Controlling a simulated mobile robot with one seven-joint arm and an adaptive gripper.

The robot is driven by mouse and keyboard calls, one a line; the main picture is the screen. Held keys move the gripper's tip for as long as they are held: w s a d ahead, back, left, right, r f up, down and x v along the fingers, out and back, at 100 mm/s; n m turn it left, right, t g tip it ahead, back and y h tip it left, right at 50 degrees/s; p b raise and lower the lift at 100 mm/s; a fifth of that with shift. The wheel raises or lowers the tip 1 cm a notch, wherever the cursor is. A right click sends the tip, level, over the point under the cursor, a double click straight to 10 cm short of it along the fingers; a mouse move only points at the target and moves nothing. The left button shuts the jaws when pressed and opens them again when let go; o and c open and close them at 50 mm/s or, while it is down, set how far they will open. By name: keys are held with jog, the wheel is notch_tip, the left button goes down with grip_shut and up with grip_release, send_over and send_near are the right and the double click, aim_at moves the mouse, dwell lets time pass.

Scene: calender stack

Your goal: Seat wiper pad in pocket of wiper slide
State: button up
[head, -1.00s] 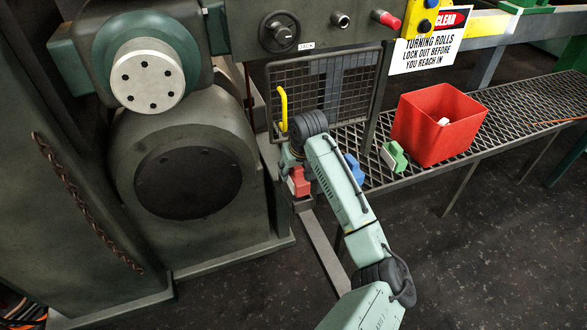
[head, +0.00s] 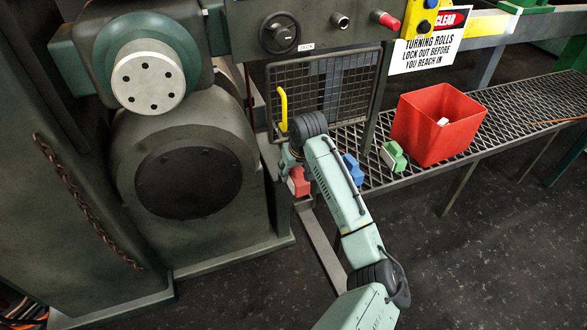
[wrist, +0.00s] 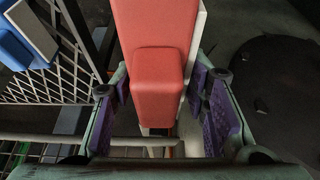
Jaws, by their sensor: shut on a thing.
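My gripper (head: 290,163) is at the near end of the grate shelf, below the mesh guard. It is shut on a red block with a pale backing, which I take for the wiper pad (head: 299,182). In the wrist view, the pad (wrist: 158,95) lies between the purple-lined fingers of my gripper (wrist: 153,88) and extends beyond them. The fingers' exact contact with it is hard to see. I cannot clearly make out the wiper slide or its pocket.
A blue block (head: 352,169) and a green block (head: 393,156) sit on the grate shelf (head: 510,118) beside a red bin (head: 437,130). The mesh guard (head: 345,95) with a yellow handle (head: 283,108) stands behind my gripper. The machine housing (head: 185,180) is close on the left.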

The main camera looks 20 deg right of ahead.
aim_at(293, 177)
jog(key=shift+f+b, duration=0.75)
jog(key=shift+f, duration=0.9)
jog(key=o, duration=1.5)
jog(key=shift+o, duration=0.2)
jog(key=v, duration=1.1)
jog(key=shift+s+r, duration=0.1)
jog(key=shift+r, duration=0.25)
jog(key=shift+s+r, duration=0.1)
jog(key=shift+r, duration=0.1)
